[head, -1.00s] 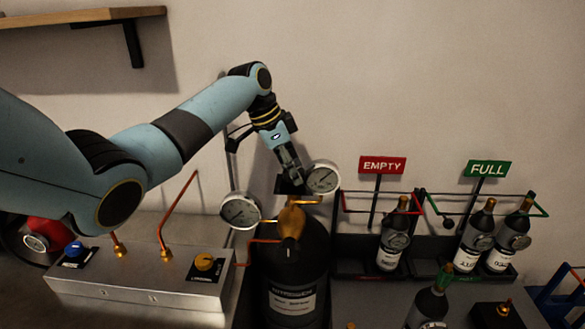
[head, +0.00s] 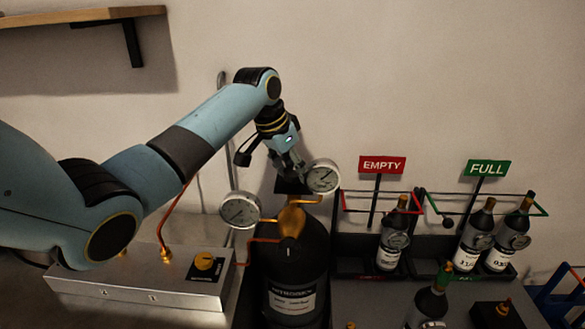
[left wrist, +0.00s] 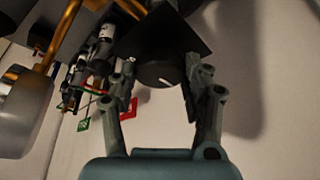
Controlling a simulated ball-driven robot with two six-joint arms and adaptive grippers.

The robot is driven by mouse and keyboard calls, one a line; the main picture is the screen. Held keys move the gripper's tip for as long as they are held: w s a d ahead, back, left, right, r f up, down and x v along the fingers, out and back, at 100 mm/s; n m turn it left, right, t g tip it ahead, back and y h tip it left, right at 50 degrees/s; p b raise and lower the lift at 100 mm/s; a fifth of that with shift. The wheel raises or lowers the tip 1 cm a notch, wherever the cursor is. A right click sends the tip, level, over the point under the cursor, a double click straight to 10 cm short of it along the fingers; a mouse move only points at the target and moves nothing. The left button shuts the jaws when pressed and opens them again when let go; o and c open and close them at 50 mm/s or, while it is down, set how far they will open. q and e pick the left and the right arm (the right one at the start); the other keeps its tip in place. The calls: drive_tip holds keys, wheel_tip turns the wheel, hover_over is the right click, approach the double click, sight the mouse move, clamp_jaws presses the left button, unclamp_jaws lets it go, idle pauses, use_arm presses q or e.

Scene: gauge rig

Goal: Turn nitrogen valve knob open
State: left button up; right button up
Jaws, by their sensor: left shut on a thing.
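The nitrogen bottle (head: 292,262) is a dark cylinder with a white label and a brass top (head: 291,218). A round dark valve knob (left wrist: 157,74) with a short white mark shows in the left wrist view, in front of a dark plate (left wrist: 165,38). In the head view the knob is hidden by the gripper. My right gripper is in neither view.
Round gauges stand left (head: 240,209) and right (head: 322,177) of the gripper, close to it. A metal box with a yellow knob (head: 204,261) is left of the bottle. Racks under an EMPTY sign (head: 382,165) and a FULL sign (head: 487,168) hold bottles at right.

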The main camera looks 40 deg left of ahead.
use_arm(q)
drive_tip(key=shift+r, duration=0.1)
idle(0.3)
drive_tip(key=o, duration=1.1)
drive_tip(key=shift+o, duration=0.4)
drive_tip(key=v, duration=1.2)
